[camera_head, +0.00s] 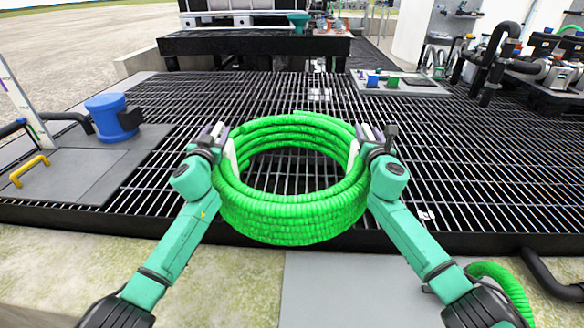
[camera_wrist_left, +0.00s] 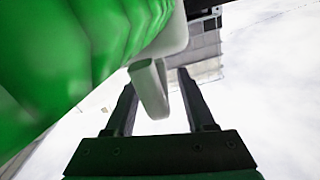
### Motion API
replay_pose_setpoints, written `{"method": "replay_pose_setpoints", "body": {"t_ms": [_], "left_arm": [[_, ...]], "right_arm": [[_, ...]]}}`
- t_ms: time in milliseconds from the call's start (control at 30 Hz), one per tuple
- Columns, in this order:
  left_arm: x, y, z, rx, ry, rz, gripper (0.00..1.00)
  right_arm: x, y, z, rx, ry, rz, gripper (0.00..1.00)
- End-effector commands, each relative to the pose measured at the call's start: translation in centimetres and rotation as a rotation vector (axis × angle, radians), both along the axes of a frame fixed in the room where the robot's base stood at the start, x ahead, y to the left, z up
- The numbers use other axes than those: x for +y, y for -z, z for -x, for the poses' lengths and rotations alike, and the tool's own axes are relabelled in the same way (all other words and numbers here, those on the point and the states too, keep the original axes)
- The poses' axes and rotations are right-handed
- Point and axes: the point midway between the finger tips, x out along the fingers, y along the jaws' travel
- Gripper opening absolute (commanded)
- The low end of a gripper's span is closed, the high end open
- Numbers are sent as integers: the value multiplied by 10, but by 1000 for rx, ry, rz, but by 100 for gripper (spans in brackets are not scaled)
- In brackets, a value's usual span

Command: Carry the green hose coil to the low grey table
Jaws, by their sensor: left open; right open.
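The green hose coil (camera_head: 292,215) is a thick ribbed ring in the middle of the head view, between my two arms. My left gripper (camera_head: 213,140) is at the coil's left side, by a pale handle (camera_head: 231,158). In the left wrist view the left gripper (camera_wrist_left: 156,80) is open, with the pale handle (camera_wrist_left: 150,92) between its fingers; contact is unclear. My right gripper (camera_head: 374,138) is open at the coil's right side, by another pale handle (camera_head: 353,152). A flat grey surface (camera_head: 345,295) lies below the coil; I cannot tell whether it is the low grey table.
Dark metal grating (camera_head: 460,180) spreads behind and beside the coil. A blue container (camera_head: 108,118) and a yellow handle (camera_head: 30,170) are at left. A black table (camera_head: 250,45) stands at the back. Another green hose (camera_head: 505,285) curves at lower right.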

Motion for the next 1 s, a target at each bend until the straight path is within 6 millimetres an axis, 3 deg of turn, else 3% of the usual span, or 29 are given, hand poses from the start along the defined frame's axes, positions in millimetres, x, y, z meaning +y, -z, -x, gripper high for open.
{"method": "replay_pose_setpoints", "body": {"t_ms": [100, 233, 1000], "left_arm": [[0, 0, 0, 0, 0, 0, 51], [0, 0, 0, 0, 0, -1, 1], [0, 1, 1, 1, 0, -1, 0]], "right_arm": [[0, 0, 0, 0, 0, 0, 51], [0, 0, 0, 0, 0, 0, 1], [0, 1, 1, 1, 1, 0, 0]]}}
